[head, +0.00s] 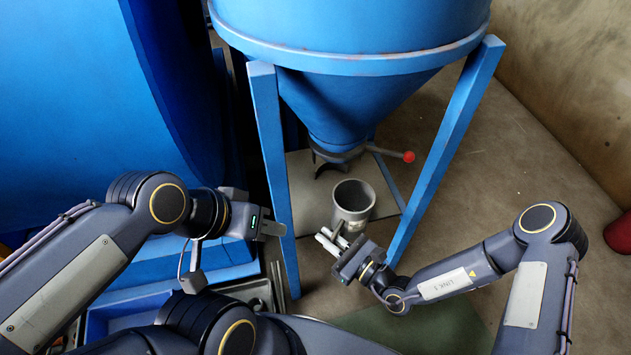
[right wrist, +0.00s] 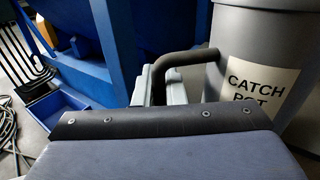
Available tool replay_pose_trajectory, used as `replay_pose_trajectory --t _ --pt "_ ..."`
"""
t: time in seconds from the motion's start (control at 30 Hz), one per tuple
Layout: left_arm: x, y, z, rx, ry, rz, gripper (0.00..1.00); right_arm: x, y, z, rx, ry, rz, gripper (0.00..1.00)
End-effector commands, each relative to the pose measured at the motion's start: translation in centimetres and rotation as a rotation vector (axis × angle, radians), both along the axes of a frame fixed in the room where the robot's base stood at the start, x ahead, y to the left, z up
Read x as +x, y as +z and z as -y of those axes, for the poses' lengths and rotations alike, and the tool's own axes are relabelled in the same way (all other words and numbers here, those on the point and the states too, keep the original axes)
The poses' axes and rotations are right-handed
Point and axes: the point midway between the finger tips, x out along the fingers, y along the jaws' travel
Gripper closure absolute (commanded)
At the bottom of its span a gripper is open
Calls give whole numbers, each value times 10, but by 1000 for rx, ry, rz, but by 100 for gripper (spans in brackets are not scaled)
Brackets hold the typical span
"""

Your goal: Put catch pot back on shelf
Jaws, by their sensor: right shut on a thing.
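The catch pot (head: 352,208) is a grey, open-topped cylinder below the hopper outlet, looking empty. In the right wrist view the pot (right wrist: 240,40) has a "CATCH POT" label and a dark handle (right wrist: 186,57). My right gripper (head: 332,241) is shut on this handle, at the pot's near side. A flat grey plate (head: 308,195), perhaps the shelf, lies between the hopper legs. The pot overlaps its front part; I cannot tell whether it touches. My left gripper (head: 271,229) is away from the pot, by the front left leg; its finger gap is unclear.
The blue hopper (head: 350,90) stands above, on blue legs (head: 273,150) either side of the pot. A red-knobbed lever (head: 408,156) sticks out right of its outlet. A blue tray (head: 110,315) is at lower left. A red object (head: 620,233) stands far right.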

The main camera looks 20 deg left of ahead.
Motion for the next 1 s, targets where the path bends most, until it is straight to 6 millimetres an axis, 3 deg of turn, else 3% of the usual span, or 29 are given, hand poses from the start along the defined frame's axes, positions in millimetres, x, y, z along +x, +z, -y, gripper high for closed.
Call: replay_pose_trajectory --t 0.4,0.87,1.0 --pt "0 -37 0 0 0 0 64 85 -1 -63 3 -2 9 100" --pt "0 -58 0 0 0 0 64 129 -1 -97 5 -3 8 100" --pt "0 -66 0 0 0 0 64 129 -14 -97 3 -2 2 100"
